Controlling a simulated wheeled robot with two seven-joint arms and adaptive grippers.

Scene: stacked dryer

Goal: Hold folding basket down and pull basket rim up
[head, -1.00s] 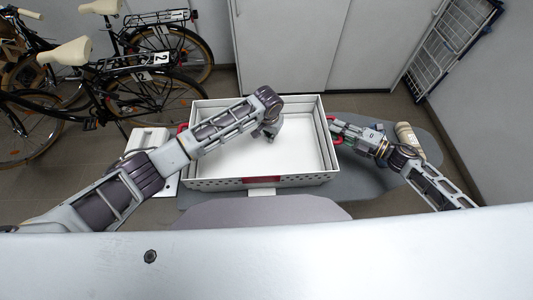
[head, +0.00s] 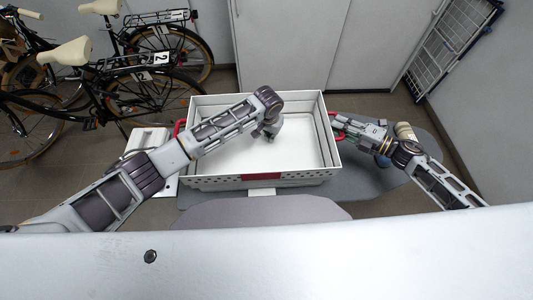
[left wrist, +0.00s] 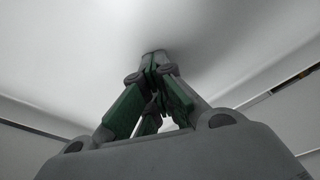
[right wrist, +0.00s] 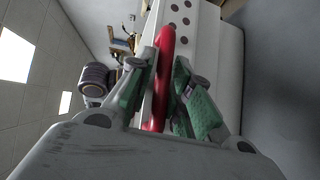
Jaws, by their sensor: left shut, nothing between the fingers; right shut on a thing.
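The white folding basket (head: 215,182) stands in the middle of the head view, with nested walls around a pale floor. Red handles show on its left side (head: 180,127), front (head: 262,177) and right side (head: 339,137). My left gripper (head: 268,134) reaches over the left wall and points down inside the basket; its fingertips are together and empty. In the left wrist view these fingertips (left wrist: 154,60) appear against the white basket floor. My right gripper (head: 338,127) is outside the right wall, shut on the right red handle, which also shows between its fingers in the right wrist view (right wrist: 164,62).
The basket rests on a grey rounded surface (head: 390,180). Bicycles (head: 120,75) stand at the back left, a white cabinet (head: 290,45) behind the basket, and a drying rack (head: 450,50) leans at the far right. A beige bottle-like object (head: 404,131) is beside my right arm.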

